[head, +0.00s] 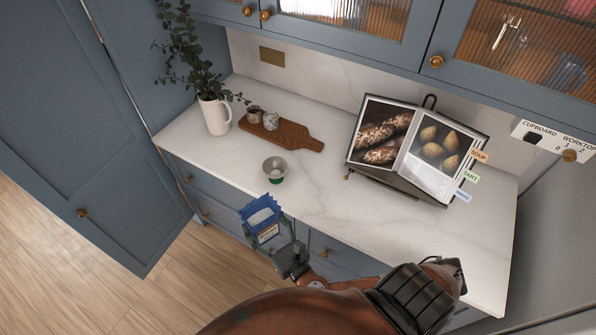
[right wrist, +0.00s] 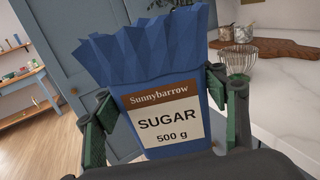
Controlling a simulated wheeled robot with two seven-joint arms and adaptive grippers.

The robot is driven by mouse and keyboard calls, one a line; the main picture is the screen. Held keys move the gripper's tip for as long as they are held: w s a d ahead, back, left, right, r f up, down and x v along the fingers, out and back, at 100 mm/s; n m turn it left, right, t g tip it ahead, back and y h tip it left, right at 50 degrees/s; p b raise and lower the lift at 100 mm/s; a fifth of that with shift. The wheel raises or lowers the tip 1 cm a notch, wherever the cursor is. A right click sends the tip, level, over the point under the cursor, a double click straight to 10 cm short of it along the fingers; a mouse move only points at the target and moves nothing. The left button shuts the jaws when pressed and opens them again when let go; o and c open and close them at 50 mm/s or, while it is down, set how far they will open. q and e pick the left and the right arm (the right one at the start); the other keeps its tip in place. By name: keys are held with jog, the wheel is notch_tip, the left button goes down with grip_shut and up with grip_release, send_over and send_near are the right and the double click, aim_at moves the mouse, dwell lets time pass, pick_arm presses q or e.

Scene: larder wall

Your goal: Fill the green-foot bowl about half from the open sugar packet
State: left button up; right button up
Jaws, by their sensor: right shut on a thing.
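The open blue sugar packet (head: 262,221) is held upright near the counter's front edge. Its label in the right wrist view reads Sunnybarrow SUGAR 500 g (right wrist: 165,118). My right gripper (head: 276,238) is shut on the packet, with a finger on each side. The small grey bowl with a green foot (head: 274,169) stands upright on the worktop, beyond the packet and apart from it. It also shows at the right in the right wrist view (right wrist: 237,65). I cannot make out its contents. My left gripper is not in view.
A wooden board (head: 290,137) with two small jars (head: 262,119) lies behind the bowl. A white jug (head: 215,115) with leafy stems stands at the back left. A cookbook on a stand (head: 411,147) is at the right. The worktop (head: 325,190) right of the bowl is clear.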

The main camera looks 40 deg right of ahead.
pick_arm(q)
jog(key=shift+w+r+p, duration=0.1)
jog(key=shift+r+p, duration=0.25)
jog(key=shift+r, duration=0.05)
pick_arm(e)
jog(key=w+d+f+m+g+h, duration=0.1)
jog(key=w+d+m+h, duration=0.1)
jog(key=w, duration=0.4)
jog(key=w+d+f+m+h, duration=0.1)
jog(key=w+d+m+h, duration=0.1)
jog(key=w+h, duration=0.3)
jog(key=shift+w+f+m+g, duration=0.4)
jog(key=shift+w+m, duration=0.2)
jog(key=shift+w, duration=0.7)
jog(key=shift+d, duration=0.1)
